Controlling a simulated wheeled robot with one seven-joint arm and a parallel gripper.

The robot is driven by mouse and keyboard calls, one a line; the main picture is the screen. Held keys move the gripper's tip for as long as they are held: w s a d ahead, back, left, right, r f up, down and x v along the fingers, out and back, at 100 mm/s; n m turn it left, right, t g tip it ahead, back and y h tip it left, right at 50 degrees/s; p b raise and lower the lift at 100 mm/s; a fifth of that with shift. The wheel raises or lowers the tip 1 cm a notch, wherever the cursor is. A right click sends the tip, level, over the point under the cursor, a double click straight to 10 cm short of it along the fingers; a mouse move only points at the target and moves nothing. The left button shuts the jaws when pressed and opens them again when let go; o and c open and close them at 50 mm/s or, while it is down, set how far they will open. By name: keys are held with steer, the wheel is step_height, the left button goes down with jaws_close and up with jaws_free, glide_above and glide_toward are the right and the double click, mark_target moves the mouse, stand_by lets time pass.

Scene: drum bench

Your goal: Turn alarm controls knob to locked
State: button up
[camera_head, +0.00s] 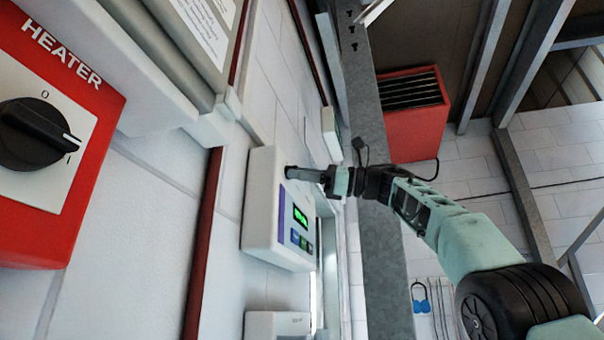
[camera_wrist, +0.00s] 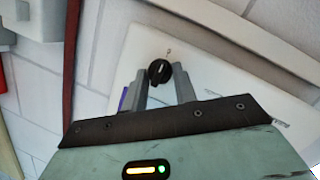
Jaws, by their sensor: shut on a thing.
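The alarm controls panel (camera_head: 262,222) is a white wall box with a lit green display and small buttons, in the middle of the head view. Its small black knob (camera_wrist: 160,72) shows in the wrist view, with a pale line on its face and a small mark above it on the white panel (camera_wrist: 215,75). My gripper (camera_head: 297,173) reaches the panel's upper part from the right. In the wrist view the two grey fingers of my gripper (camera_wrist: 159,78) are shut on the knob, one on each side. In the head view the fingers hide most of the knob.
A red HEATER box (camera_head: 100,100) with a large black knob (camera_head: 38,133) is at the left. A dark red pipe (camera_head: 203,240) runs down the wall. A grey metal post (camera_head: 375,150) stands just right of the panel, close to my arm. A red vented unit (camera_head: 412,125) is behind.

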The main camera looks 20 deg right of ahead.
steer(key=o, duration=0.7)
steer(key=b+v, duration=0.4)
steer(key=v, duration=1.3)
steer(key=shift+d, duration=0.15)
steer(key=shift+s, duration=0.1)
